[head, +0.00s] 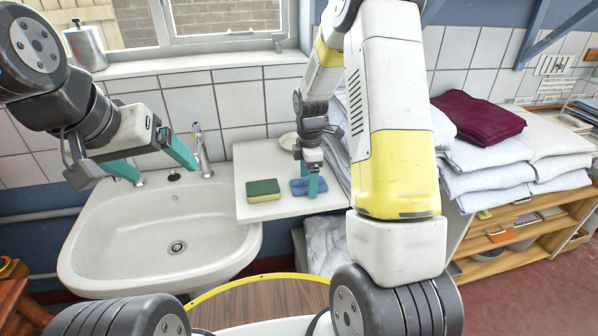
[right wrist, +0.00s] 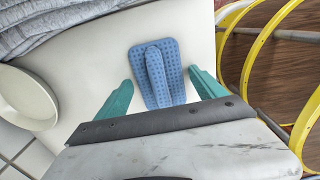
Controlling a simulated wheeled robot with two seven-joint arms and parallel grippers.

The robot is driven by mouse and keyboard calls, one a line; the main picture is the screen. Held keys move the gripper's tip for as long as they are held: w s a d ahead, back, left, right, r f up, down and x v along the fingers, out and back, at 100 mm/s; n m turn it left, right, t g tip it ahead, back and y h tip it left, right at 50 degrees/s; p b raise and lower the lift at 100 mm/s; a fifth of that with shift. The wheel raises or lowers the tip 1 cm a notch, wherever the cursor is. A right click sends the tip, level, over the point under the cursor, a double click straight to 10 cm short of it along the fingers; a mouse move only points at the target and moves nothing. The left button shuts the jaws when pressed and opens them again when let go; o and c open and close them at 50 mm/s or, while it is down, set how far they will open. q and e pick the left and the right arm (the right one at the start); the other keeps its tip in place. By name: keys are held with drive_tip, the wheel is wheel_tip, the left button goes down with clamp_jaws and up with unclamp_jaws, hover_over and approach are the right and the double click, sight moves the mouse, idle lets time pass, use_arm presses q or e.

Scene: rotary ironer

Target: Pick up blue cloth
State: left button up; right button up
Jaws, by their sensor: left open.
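The blue cloth (head: 299,187) lies on the white counter beside the sink, with a raised fold along its middle. It also shows in the right wrist view (right wrist: 168,62), ahead of and between the two teal fingers. My right gripper (head: 309,182) points down at the cloth in the head view. In the right wrist view its fingers (right wrist: 161,79) are spread wide, one on each side of the cloth, with gaps. I cannot tell the fingertips' exact height over the counter. My left gripper (head: 168,174) is open and empty above the sink's back rim.
A green and yellow sponge (head: 263,190) lies left of the cloth. The white sink (head: 130,235) is further left. A pale round dish (head: 288,141) stands behind the gripper. Stacked folded linens (head: 500,158) with dark red cloth (head: 478,115) on top stand at right.

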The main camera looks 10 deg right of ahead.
drive_tip(key=c, duration=1.2)
drive_tip(key=shift+r, duration=0.15)
drive_tip(key=shift+r, duration=0.25)
wheel_tip(320, 180, up, 3)
drive_tip(key=shift+r, duration=0.1)
drive_tip(key=s+a, duration=0.2)
drive_tip(key=s, duration=0.3)
drive_tip(key=s+a, duration=0.1)
drive_tip(key=s, duration=0.4)
drive_tip(key=s+a+r, duration=0.1)
drive_tip(key=s+a, duration=0.1)
drive_tip(key=s, duration=0.3)
drive_tip(key=shift+a, duration=0.3)
drive_tip(key=o, duration=0.9)
drive_tip(key=c, duration=0.6)
